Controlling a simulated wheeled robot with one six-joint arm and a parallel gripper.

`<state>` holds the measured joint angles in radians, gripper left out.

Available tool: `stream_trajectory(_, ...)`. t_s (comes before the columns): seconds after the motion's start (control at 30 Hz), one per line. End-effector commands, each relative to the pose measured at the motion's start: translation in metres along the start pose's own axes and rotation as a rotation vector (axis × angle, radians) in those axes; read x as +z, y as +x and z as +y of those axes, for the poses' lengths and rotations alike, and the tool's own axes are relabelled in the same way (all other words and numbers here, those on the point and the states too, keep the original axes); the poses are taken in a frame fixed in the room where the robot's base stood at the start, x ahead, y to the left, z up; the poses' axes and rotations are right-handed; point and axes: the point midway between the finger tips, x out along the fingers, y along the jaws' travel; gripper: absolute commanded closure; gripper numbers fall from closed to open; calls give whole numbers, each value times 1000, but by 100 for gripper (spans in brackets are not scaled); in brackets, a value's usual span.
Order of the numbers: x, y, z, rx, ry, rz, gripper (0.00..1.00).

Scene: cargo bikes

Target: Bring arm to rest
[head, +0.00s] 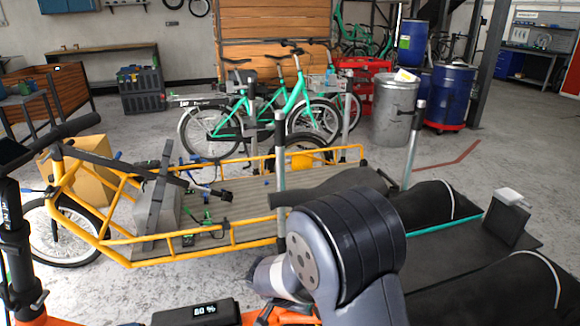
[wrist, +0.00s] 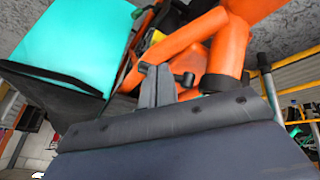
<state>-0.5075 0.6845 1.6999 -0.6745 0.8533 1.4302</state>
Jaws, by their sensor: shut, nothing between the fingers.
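My arm (head: 345,245), with a grey link and a black ribbed joint, is folded close in the lower middle of the head view. It stands in front of the yellow cargo bike. I cannot make out my gripper in the head view. In the wrist view my gripper (wrist: 156,72) shows as narrow grey fingers above a broad dark body. The fingers are shut and empty. Orange tubes (wrist: 185,48) lie just beyond them, and a teal and black padded piece (wrist: 80,45) is at the upper left. I cannot tell whether the fingers touch anything.
A yellow cargo bike (head: 205,242) with a flat bed lies ahead. A cardboard box (head: 80,170) is at left. Teal bikes (head: 275,105), a metal bin (head: 395,110) and blue barrels (head: 447,95) stand behind. Black padded covers (head: 500,290) are close at right. Open floor lies at the far right.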

Motion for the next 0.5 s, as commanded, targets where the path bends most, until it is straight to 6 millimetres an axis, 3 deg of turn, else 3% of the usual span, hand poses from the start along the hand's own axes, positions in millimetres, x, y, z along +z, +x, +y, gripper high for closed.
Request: stream_trajectory(0.5, -3, -10, -8, 153, 183, -126, 100)
